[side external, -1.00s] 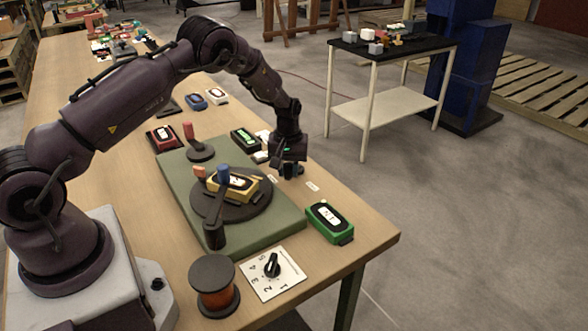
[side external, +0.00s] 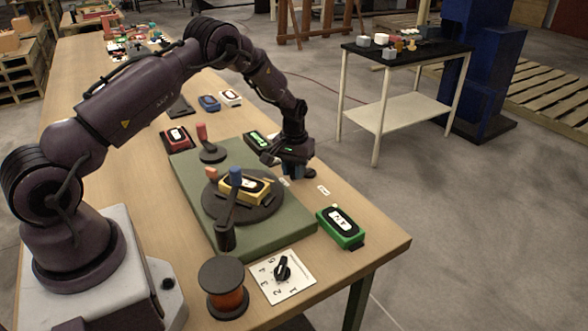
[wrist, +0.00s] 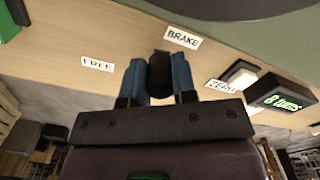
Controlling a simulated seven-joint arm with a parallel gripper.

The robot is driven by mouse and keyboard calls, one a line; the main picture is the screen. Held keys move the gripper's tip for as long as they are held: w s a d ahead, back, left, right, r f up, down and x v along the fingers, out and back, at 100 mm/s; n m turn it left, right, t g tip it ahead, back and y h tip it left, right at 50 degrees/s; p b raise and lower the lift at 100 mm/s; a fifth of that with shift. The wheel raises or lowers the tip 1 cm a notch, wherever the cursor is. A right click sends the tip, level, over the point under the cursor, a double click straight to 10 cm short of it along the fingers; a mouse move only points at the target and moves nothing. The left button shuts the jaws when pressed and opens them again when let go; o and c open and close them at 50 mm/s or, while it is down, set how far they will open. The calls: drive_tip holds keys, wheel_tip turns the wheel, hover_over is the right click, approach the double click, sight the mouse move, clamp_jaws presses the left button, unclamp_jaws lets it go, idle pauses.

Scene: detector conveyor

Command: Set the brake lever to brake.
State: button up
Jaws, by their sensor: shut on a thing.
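The brake lever's dark knob (wrist: 159,72) is between the two blue fingertips of my gripper (wrist: 160,78). The gripper is shut on it. In the wrist view the knob is just below and slightly left of the BRAKE label (wrist: 183,38), nearer to it than to the FREE label (wrist: 97,64) on the left. In the side external view my gripper (side external: 297,171) is low at the right edge of the green base (side external: 272,229). The rest of the lever is hidden.
A green-framed box (side external: 340,228) stands at the table's right edge. A ZERO label (wrist: 220,86) and a green-lit counter (wrist: 281,99) are right in the wrist view.

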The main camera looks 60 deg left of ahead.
drive_tip(key=shift+a, duration=0.15)
drive_tip(key=o, duration=0.9)
drive_tip(key=shift+r, duration=0.1)
wheel_tip(320, 180, up, 13)
drive_tip(key=shift+f, duration=0.1)
drive_tip(key=s+d+r+m+t, duration=0.2)
drive_tip(key=s+d+r, duration=0.4)
drive_tip(key=s, duration=0.3)
drive_tip(key=s+d+r+m+t, duration=0.1)
drive_tip(key=s+d+r+m, duration=0.1)
drive_tip(key=s+d+r, duration=0.4)
drive_tip(key=s+d+r+m+t, duration=0.2)
drive_tip(key=s+d+r, duration=0.4)
drive_tip(key=s, duration=0.6)
drive_tip(key=shift+s+d+r+t, duration=0.1)
drive_tip(key=shift+s+r+t, duration=0.1)
drive_tip(key=shift+r, duration=0.25)
drive_tip(key=shift+s+r+t, duration=0.1)
drive_tip(key=shift+s+r, duration=0.05)
drive_tip(key=shift+r, duration=0.25)
